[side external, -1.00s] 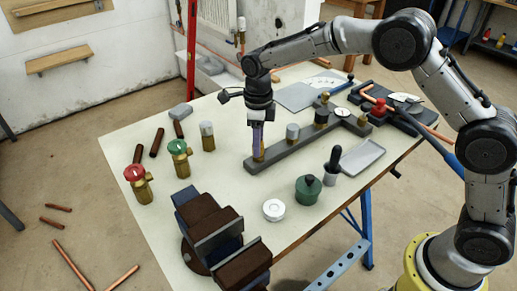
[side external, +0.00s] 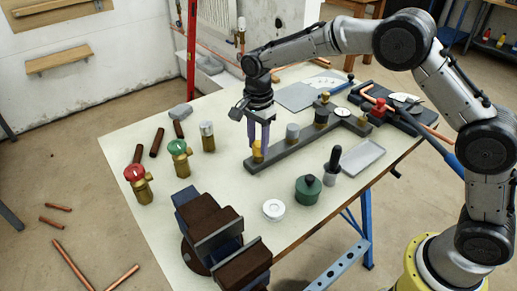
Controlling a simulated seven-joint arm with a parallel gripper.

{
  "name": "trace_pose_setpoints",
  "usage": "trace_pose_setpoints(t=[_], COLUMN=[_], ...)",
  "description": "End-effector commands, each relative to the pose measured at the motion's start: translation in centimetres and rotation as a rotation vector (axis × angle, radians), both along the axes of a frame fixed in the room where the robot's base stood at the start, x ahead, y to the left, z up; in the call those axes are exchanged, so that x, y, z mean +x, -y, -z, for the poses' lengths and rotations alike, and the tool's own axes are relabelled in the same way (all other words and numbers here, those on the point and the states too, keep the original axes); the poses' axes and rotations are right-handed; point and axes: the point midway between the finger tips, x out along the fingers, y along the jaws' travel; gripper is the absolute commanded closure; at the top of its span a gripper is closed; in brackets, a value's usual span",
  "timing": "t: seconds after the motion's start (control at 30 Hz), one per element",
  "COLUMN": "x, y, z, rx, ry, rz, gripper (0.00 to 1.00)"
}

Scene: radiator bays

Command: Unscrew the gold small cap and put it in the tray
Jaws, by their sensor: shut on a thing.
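The gold small cap (side external: 257,152) is at the near left end of the dark grey bar (side external: 276,158), on top of a fitting there. My gripper (side external: 258,144) points straight down over it, with its two purple fingers on either side of the cap, shut on it. The fingertips partly cover the cap, so I cannot tell how far it is threaded on. The grey metal tray (side external: 363,157) lies to the right of the bar, and its floor looks empty.
A grey cap (side external: 292,132) and a dark-topped brass fitting (side external: 321,115) stand farther along the bar. A black-handled tool (side external: 333,165) and green pot (side external: 308,189) stand left of the tray. Red (side external: 135,173) and green (side external: 178,148) valves stand left; a vice (side external: 215,230) is in front.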

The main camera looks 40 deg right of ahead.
Motion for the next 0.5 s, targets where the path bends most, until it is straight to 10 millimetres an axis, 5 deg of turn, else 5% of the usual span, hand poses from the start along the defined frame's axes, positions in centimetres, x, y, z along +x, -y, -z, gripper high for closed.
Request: trace_pose_setpoints(t=[0.5], x=[0.00], y=[0.00], z=[-0.05], rx=[0.000], ry=[0.000], rz=[-0.670], gripper=[1.00])
